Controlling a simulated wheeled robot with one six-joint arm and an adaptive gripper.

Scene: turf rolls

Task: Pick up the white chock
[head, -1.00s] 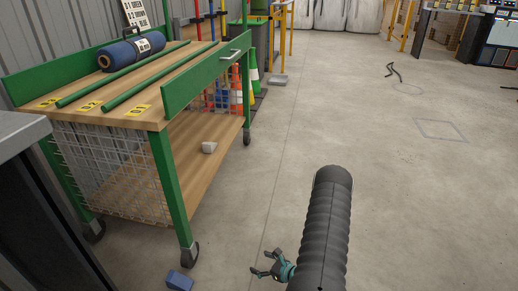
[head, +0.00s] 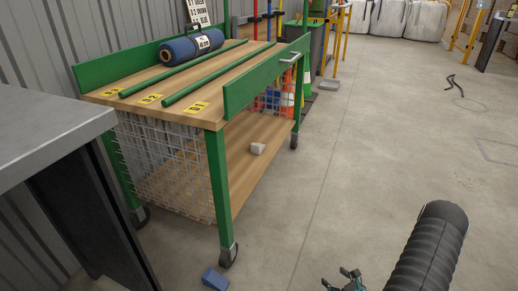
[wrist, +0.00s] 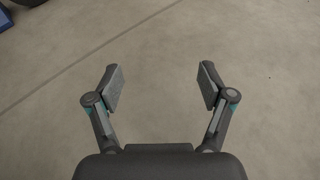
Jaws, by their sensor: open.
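The white chock (head: 257,148) is a small pale block on the lower wooden shelf of the green cart, near its open right side, in the head view. My gripper (head: 341,279) is at the bottom of the head view, to the right of the cart and apart from the chock. In the wrist view my gripper (wrist: 160,84) has its two fingers spread wide, with only bare concrete floor between and beyond them. The chock does not show in the wrist view.
The green cart (head: 217,185) has upright legs, wheels and a mesh end. A blue block (head: 215,279) lies on the floor by its front wheel. A rolled blue mat (head: 192,45) lies on top. A grey bench (head: 50,130) stands at left.

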